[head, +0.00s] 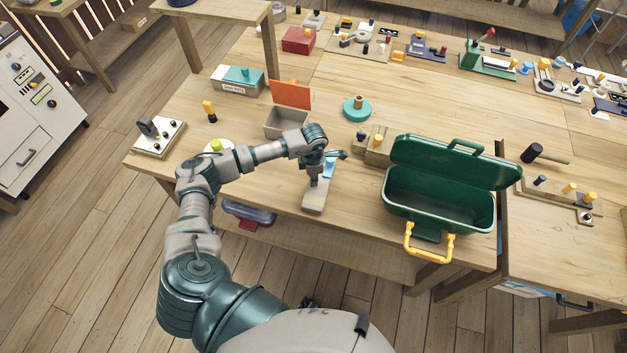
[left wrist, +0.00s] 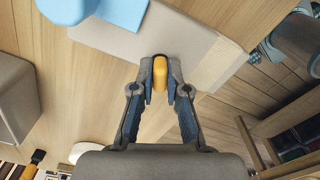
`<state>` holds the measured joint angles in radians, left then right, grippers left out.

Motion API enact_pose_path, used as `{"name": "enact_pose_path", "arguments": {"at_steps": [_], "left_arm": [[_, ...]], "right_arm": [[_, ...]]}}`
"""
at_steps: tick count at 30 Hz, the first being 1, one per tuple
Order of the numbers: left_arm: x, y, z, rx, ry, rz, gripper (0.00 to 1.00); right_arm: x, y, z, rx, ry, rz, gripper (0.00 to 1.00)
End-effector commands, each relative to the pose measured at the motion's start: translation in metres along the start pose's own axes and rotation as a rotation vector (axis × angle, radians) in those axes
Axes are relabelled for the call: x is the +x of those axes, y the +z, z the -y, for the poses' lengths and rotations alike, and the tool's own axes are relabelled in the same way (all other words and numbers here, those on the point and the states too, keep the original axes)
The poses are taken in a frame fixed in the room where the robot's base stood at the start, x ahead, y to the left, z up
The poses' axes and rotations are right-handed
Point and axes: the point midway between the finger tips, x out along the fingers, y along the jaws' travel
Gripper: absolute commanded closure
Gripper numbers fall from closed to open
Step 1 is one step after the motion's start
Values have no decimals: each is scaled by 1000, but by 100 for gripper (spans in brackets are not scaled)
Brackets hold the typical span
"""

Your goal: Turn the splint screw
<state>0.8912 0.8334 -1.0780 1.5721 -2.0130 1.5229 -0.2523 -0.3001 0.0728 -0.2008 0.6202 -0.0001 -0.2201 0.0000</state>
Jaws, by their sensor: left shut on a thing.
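The splint is a pale beige block (head: 315,204) near the table's front edge, with a light blue part (head: 329,167) at its far end. Both also show in the left wrist view, the block (left wrist: 205,50) and the blue part (left wrist: 122,12). The screw shows there as a small yellow-orange knob (left wrist: 160,73) over the block. My left gripper (head: 314,181) points down at the block, and its fingertips (left wrist: 160,82) are shut on the knob from both sides. In the head view the gripper hides the screw. My right gripper is in neither view.
An open green toolbox (head: 440,212) with a yellow handle stands to the right of the block. A grey bin (head: 287,122) with a raised orange lid (head: 291,94) stands behind my forearm. A wooden block with knobs (head: 377,150) lies between splint and toolbox.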

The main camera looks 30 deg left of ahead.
Motion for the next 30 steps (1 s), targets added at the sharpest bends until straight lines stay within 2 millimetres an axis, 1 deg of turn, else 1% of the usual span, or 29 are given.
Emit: {"name": "enact_pose_path", "arguments": {"at_steps": [1,10,11,13,14,18,24,30], "left_arm": [[4,0,0,42,1,-1,100],[4,0,-1,327,1,0,100],[4,0,0,355,0,0,100],[4,0,0,422,1,0,100],[4,0,-1,449,1,0,100],[4,-1,-1,575,0,0,100],[3,0,0,732,1,0,100],[2,0,0,843,1,1,100]], "right_arm": [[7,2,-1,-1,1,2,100],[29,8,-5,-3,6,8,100],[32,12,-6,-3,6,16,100],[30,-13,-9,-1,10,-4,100],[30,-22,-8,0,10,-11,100],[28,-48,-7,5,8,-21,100],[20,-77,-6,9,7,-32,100],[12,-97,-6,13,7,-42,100]]}}
